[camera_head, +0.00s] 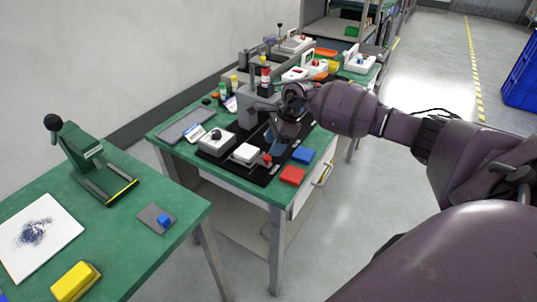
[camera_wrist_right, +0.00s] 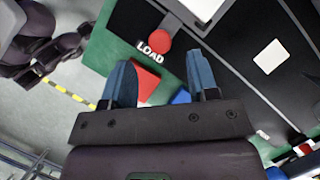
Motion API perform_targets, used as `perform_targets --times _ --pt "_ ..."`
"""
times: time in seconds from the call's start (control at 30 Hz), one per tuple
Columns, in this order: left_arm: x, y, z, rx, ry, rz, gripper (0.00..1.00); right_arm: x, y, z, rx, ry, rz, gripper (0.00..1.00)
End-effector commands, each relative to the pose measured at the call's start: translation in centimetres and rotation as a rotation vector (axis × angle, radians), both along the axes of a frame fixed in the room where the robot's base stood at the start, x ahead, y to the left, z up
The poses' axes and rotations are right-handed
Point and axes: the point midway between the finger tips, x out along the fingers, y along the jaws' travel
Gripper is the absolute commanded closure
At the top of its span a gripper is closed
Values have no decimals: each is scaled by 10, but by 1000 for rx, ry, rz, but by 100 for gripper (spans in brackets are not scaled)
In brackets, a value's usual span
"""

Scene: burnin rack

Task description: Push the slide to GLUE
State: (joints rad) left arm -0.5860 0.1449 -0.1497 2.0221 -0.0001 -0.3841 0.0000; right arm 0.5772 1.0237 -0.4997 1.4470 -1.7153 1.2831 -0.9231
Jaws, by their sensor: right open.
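The slide is a white block (camera_head: 245,154) with a red knob (camera_head: 267,159), on a black base plate (camera_head: 262,176) on the green bench. In the right wrist view the red knob (camera_wrist_right: 159,40) stands beside the printed word LOAD (camera_wrist_right: 150,51), and part of the white block (camera_wrist_right: 207,8) shows at the top edge. My right gripper (camera_head: 278,148) is above the plate, beyond the knob in the head view. In the wrist view its blue fingers (camera_wrist_right: 160,80) are apart and empty, and the knob lies ahead of them. No GLUE label is readable. My left gripper is not visible.
A grey column machine (camera_head: 258,108) stands behind the slide. A white box with a black knob (camera_head: 216,142) sits left of it. Red (camera_head: 292,175) and blue (camera_head: 303,155) blocks lie at the bench's right edge. A separate green bench (camera_head: 185,208) is at front left.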

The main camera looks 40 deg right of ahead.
Motion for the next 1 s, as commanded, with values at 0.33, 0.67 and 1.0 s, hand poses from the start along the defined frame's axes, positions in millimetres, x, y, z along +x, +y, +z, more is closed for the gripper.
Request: perform_targets --times 0.33,0.67,1.0 --pt "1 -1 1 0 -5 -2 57 6 15 -38 2 0 -1 46" --pt "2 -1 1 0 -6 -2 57 7 16 -41 0 -1 -1 46" --pt "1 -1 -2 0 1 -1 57 6 16 -41 1 0 -1 90"
